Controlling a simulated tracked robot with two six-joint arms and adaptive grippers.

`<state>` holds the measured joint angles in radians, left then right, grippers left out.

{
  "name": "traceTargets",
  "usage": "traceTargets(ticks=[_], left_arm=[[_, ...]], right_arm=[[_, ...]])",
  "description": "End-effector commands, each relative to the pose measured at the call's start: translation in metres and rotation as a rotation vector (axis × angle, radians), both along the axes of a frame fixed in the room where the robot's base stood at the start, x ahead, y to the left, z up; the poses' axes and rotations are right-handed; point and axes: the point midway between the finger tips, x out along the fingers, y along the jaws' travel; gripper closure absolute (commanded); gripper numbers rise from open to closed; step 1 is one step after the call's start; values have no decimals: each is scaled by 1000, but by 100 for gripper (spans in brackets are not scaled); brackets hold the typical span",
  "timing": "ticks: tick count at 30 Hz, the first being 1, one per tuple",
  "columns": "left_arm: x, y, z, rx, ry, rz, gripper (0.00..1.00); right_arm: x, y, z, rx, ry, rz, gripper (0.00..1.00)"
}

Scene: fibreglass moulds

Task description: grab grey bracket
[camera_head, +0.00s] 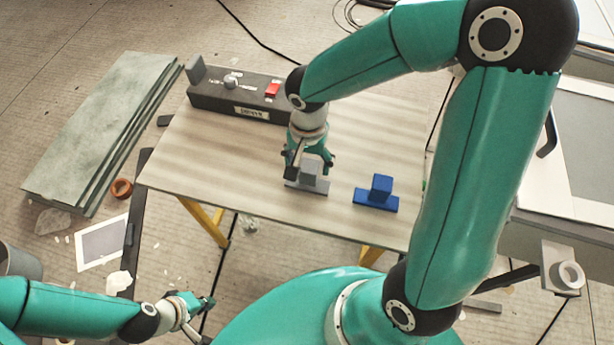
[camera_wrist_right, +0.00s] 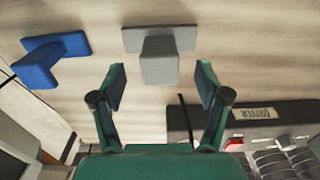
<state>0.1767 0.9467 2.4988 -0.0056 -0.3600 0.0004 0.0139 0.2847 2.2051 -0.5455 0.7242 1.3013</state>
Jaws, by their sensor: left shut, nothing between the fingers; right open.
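The grey bracket (camera_head: 307,184) stands on the wooden table (camera_head: 215,165) near its front edge, with a flat base and an upright block. In the right wrist view the grey bracket (camera_wrist_right: 160,60) lies ahead of the fingers, its block in line with the gap between them. My right gripper (camera_head: 308,162) is open just above and behind the bracket in the head view and partly covers it. It also shows in the right wrist view (camera_wrist_right: 160,85), with nothing between its fingers. My left gripper (camera_head: 205,301) is shut and empty, low at the left, away from the table.
A blue bracket (camera_head: 377,193) stands right of the grey one; it also shows in the right wrist view (camera_wrist_right: 48,60). A dark box (camera_head: 215,92) with a red switch (camera_head: 272,90) lies along the table's back edge. The table's left part is clear.

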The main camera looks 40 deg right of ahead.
Motion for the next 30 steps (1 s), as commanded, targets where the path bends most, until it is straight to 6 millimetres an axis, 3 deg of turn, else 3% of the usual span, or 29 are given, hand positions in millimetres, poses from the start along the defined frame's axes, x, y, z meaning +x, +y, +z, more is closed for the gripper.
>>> traceTargets(ticks=[3,10,18,27,30], left_arm=[[0,0,-2,0,0,0,100],[0,0,-1,0,0,0,100],[0,0,-2,0,0,0,100],[0,0,-2,0,0,0,100],[0,0,-2,0,0,0,100]], right_arm=[[0,1,-14,1,2,2,25],[1,0,-28,1,2,3,25],[3,-2,-65,1,2,3,25],[3,-2,-70,1,-2,3,25],[3,-2,-70,1,-2,3,38]])
